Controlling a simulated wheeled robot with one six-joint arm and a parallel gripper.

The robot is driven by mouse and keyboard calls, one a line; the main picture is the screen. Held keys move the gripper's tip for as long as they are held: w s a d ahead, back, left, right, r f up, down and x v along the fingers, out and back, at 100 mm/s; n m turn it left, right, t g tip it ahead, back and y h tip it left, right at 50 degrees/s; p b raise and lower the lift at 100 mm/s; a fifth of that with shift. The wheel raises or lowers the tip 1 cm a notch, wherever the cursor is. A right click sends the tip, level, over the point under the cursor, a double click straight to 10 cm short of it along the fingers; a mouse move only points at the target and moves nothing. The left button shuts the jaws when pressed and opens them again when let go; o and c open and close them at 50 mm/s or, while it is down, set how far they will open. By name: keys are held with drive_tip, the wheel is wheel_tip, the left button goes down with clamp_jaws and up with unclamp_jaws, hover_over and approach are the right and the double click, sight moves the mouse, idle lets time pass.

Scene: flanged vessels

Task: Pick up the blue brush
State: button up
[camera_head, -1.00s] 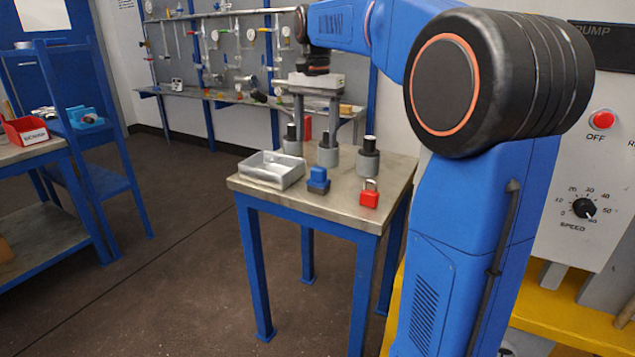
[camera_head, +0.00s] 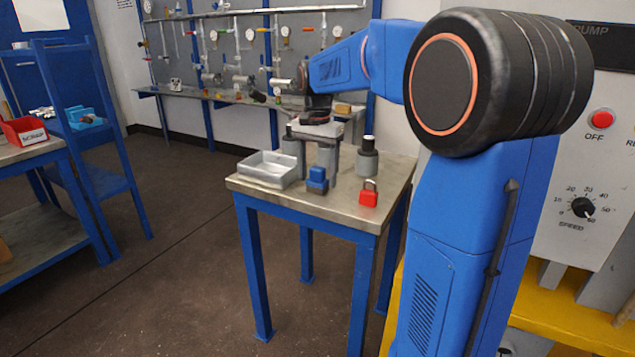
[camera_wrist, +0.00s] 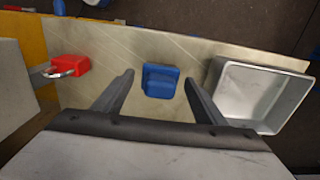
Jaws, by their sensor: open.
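The blue brush (camera_head: 317,181) is a small block with a blue top and a darker base. It sits on the small metal-topped table (camera_head: 236,184), between the tray and the red padlock. In the wrist view the brush (camera_wrist: 160,80) lies ahead, between the lines of my two fingers. My gripper (camera_head: 319,165) hangs over the table just behind the brush. In the wrist view my gripper (camera_wrist: 158,88) has its fingers spread apart with nothing held. I cannot tell the exact height of the fingertips over the table.
A shallow metal tray (camera_head: 267,170) stands left of the brush, close to one finger in the wrist view. A red padlock (camera_head: 369,193) stands to the right. The table's front edge is near the brush.

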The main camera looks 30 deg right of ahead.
sight(318, 167)
drive_tip(key=shift+f, duration=0.15)
drive_tip(key=c, duration=1.2)
wheel_tip(318, 167, up, 10)
